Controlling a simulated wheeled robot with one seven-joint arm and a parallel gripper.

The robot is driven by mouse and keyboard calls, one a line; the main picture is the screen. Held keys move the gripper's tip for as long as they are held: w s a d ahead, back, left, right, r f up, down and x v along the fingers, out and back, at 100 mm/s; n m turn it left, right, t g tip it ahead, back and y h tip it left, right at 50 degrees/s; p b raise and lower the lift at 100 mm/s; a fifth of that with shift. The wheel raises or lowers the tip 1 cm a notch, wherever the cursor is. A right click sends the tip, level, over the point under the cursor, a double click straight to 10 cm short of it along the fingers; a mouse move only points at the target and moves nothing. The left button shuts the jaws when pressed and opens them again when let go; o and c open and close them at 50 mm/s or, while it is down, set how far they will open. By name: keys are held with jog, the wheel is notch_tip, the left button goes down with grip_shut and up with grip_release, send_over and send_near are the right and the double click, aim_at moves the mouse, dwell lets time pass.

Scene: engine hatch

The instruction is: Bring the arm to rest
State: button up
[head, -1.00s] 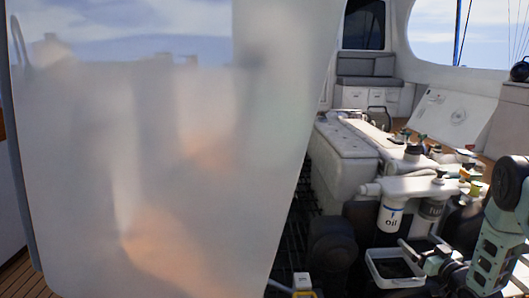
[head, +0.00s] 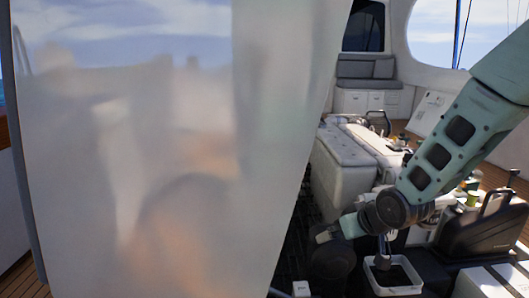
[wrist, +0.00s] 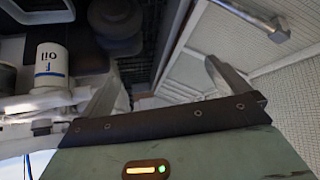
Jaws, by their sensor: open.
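My arm (head: 455,140) comes in from the upper right of the head view and bends at a dark joint above the engine. My gripper (head: 322,236) is small and partly merged with dark engine parts there, just right of the raised hatch panel's lower edge. In the wrist view my gripper (wrist: 165,85) shows two grey fingers spread apart with nothing between them. The wrist picture is upside down. A white oil filter (wrist: 50,62) stands to one side of the fingers, apart from them.
The large glossy hatch panel (head: 170,150) fills the left of the head view. The white engine block (head: 345,155) lies behind my arm. A white tray (head: 412,288) sits below the arm, and a black case (head: 485,232) stands at the right.

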jog(key=s+a+r+n+g+h+p, duration=0.1)
jog(key=s+a+r+g, duration=0.15)
jog(key=s, duration=0.85)
jog(key=s+a+r+n+g+h, duration=0.1)
jog(key=s+r+g, duration=0.15)
jog(key=s, duration=0.75)
jog(key=s+a+r+n+g+p, duration=0.15)
jog(key=s+r, duration=0.25)
jog(key=s, duration=0.7)
notch_tip(320, 180, up, 38)
jog(key=g+p, duration=0.1)
jog(key=p, duration=3.6)
jog(key=shift+a+f, duration=0.15)
jog(key=shift+f, duration=0.1)
